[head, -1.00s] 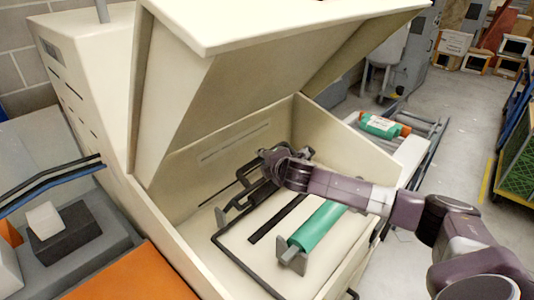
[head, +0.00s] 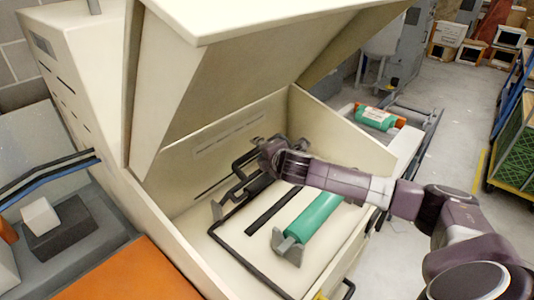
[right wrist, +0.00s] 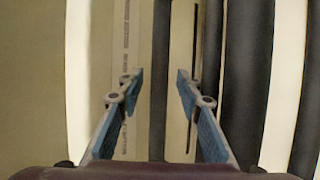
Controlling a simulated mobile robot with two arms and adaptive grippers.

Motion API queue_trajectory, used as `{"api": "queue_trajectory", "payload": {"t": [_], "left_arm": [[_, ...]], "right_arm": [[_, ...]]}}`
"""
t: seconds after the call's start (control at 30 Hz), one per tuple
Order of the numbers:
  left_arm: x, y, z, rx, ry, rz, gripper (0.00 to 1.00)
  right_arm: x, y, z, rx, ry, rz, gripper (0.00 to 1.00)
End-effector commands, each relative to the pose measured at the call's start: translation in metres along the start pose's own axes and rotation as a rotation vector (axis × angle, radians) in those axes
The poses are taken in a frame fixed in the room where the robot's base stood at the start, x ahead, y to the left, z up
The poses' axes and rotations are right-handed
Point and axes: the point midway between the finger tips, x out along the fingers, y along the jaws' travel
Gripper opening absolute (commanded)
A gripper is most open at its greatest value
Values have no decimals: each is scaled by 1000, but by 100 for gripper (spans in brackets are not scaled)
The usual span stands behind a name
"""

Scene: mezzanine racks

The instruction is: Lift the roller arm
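The roller arm looks like a bent black tube frame (head: 240,262) lying in the open cream machine. In the head view my right gripper (head: 262,144) is at the frame's far side, near the back wall of the machine. In the right wrist view its two blue-padded fingers (right wrist: 158,82) are apart. A dark bar (right wrist: 159,45) runs between them, with a gap on each side. I cannot tell how deep the bar sits between the fingers. My wrist hides part of the frame. My left gripper is not in view.
The raised lid (head: 220,70) overhangs the machine at the back. A green roller (head: 314,217) lies inside at the right, beside a flat black strip (head: 272,212). More dark bars (right wrist: 247,70) stand right of the fingers. An orange surface (head: 130,275) is at front left.

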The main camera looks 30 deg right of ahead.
Motion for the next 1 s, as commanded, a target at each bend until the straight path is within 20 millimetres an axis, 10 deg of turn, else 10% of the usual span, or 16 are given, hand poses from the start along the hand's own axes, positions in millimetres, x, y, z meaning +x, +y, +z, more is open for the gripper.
{"api": "queue_trajectory", "payload": {"t": [0.6, 1.0], "left_arm": [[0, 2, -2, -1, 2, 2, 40], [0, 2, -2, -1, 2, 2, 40]], "right_arm": [[-98, -1, 2, -4, -2, -1, 33], [-109, -1, 2, -2, -2, -1, 33]]}}
